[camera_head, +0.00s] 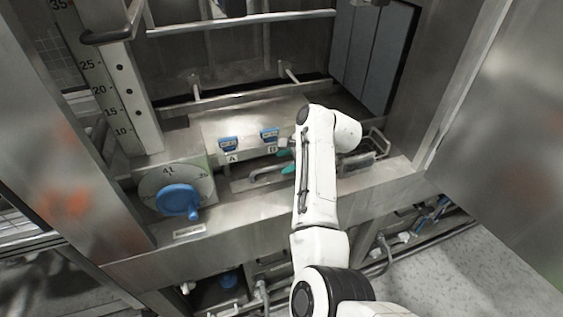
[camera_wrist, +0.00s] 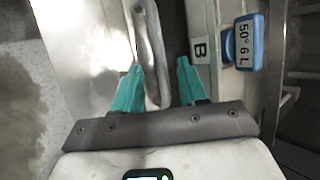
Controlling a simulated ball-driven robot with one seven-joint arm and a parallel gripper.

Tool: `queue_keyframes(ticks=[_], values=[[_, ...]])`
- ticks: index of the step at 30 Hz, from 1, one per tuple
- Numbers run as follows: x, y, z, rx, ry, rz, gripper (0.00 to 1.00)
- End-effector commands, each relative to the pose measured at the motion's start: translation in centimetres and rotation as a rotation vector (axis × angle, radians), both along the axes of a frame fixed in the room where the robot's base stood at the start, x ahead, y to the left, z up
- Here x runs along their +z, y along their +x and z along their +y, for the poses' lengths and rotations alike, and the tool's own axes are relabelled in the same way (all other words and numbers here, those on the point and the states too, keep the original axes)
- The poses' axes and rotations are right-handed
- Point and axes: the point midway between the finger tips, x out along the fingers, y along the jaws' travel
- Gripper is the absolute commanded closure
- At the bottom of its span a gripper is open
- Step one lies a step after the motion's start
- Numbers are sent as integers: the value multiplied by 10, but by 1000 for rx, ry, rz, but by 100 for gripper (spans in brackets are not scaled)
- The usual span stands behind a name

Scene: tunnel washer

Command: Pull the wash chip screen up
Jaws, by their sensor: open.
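A curved metal handle bar (camera_head: 266,173) shows in the head view in the recess at the front of the washer, below the A and B labels. I take it to be part of the wash chip screen; the screen itself cannot be made out. In the wrist view the bar (camera_wrist: 152,45) runs down between my fingers, closer to the left one. My gripper (camera_wrist: 159,66) is open, with teal fingertips on either side of the bar. I cannot tell whether they touch it. In the head view my arm hides part of the recess and most of my gripper (camera_head: 287,161).
A blue dial knob (camera_head: 179,201) stands left of the recess. Two blue tags (camera_head: 228,143) (camera_head: 269,134) sit on the ledge behind it; one tag (camera_wrist: 243,42) is close right of my gripper. A wire bracket (camera_head: 377,147) and a steel side wall (camera_head: 490,120) stand at the right.

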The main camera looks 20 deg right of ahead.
Motion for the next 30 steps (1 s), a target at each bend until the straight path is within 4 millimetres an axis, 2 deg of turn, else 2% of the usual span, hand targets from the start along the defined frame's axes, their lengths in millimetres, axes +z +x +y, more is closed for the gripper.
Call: queue_keyframes(ticks=[8,19,30], values=[[-21,14,10,0,0,1,58],[-24,16,12,-1,-1,0,58],[-24,15,12,-1,-1,0,93]])
